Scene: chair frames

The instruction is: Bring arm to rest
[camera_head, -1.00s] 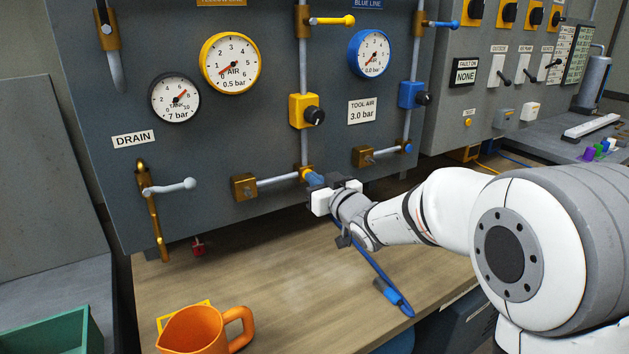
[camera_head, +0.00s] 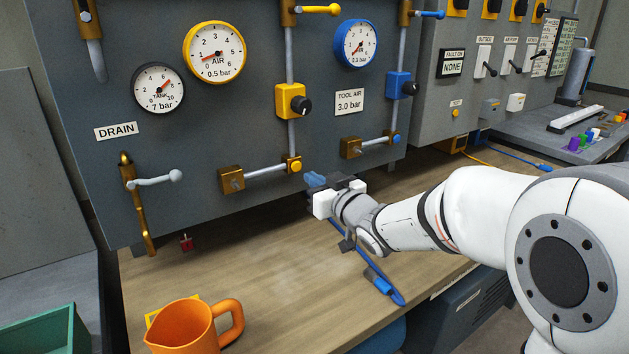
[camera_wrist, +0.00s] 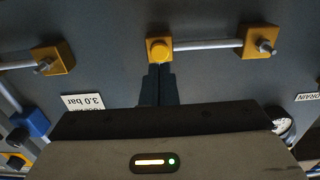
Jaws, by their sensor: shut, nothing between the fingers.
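My gripper (camera_head: 316,180) is shut and empty in the head view, held above the workbench in front of the grey panel. Its fingertips are just below and right of the yellow button fitting (camera_head: 293,166) on the lower pipe. In the wrist view my gripper's dark fingers (camera_wrist: 157,84) are together and point at the yellow button fitting (camera_wrist: 159,50). I cannot tell for sure whether they touch it, but the head view shows a gap. My arm reaches in from the right.
The wooden workbench (camera_head: 235,270) carries an orange jug (camera_head: 185,328) at the front left and a blue hose with a connector (camera_head: 378,281) below my wrist. The panel (camera_head: 215,130) holds gauges, valves and pipes. A green bin (camera_head: 45,330) stands at the lower left.

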